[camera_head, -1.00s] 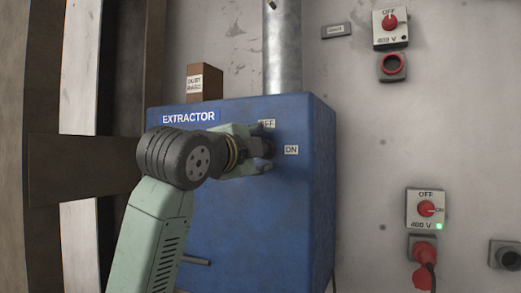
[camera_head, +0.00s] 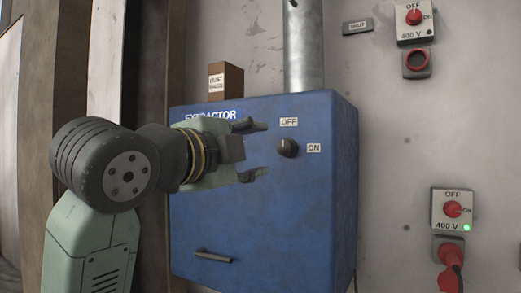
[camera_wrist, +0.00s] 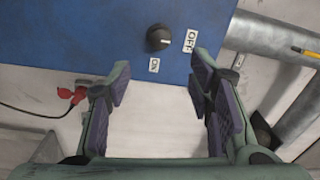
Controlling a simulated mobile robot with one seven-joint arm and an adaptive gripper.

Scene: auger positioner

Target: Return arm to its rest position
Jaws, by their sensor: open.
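My gripper (camera_head: 258,150) is open and empty in front of the blue extractor box (camera_head: 265,215), to the left of its black knob (camera_head: 287,147). A gap shows between the fingertips and the knob. The knob has an OFF label (camera_head: 289,122) above it and an ON label (camera_head: 314,148) to its right. In the wrist view the open fingers (camera_wrist: 160,85) stand apart, with the knob (camera_wrist: 158,38) beyond them and free of them. My gripper and wrist cover part of the box's EXTRACTOR lettering.
A metal pipe (camera_head: 304,50) rises from the box top beside a brown block (camera_head: 226,80). Two 400 V switches, upper (camera_head: 414,20) and lower (camera_head: 452,209), are on the wall at right. A red plug (camera_head: 450,272) sits below the lower one. A handle (camera_head: 213,256) juts from the box front.

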